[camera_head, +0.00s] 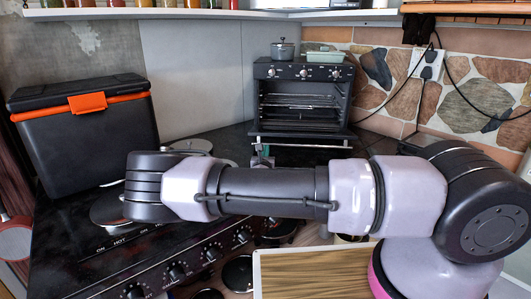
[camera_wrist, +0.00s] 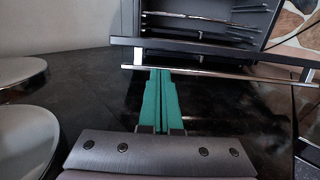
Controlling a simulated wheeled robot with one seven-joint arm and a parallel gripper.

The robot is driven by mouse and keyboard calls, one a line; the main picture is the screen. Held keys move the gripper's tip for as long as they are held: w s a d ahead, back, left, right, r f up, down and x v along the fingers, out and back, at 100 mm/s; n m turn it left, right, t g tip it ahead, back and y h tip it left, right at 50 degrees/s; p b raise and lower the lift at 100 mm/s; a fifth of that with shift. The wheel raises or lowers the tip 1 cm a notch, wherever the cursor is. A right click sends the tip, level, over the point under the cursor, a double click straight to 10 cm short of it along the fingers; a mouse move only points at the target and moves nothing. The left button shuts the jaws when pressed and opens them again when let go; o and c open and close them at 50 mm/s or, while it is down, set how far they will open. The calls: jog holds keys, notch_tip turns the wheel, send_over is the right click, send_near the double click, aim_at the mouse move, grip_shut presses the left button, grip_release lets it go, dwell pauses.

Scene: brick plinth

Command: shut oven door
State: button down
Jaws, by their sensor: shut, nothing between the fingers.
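The oven (camera_head: 303,72) is a small dark countertop oven with several knobs, standing at the back centre. Its front is open, showing wire racks inside. The door (camera_wrist: 215,49) is lowered, edge-on to the wrist view, with a silver handle bar (camera_wrist: 235,76) along its front edge. The handle (camera_head: 318,146) also shows in the head view. My gripper (camera_wrist: 161,72) has green fingers held together, empty, pointing toward the handle. Its tips meet the bar's line near its left part; I cannot tell whether they touch. In the head view my arm mostly hides the gripper.
A grey pot (camera_head: 283,50) and a pale green dish (camera_head: 325,57) sit on the oven. Dark counter (camera_wrist: 90,75) lies around the gripper. Cables hang at right.

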aim_at(267, 143)
jog(key=w, duration=0.4)
jog(key=w+d, duration=0.1)
jog(key=w, duration=0.1)
jog(key=shift+r, duration=0.15)
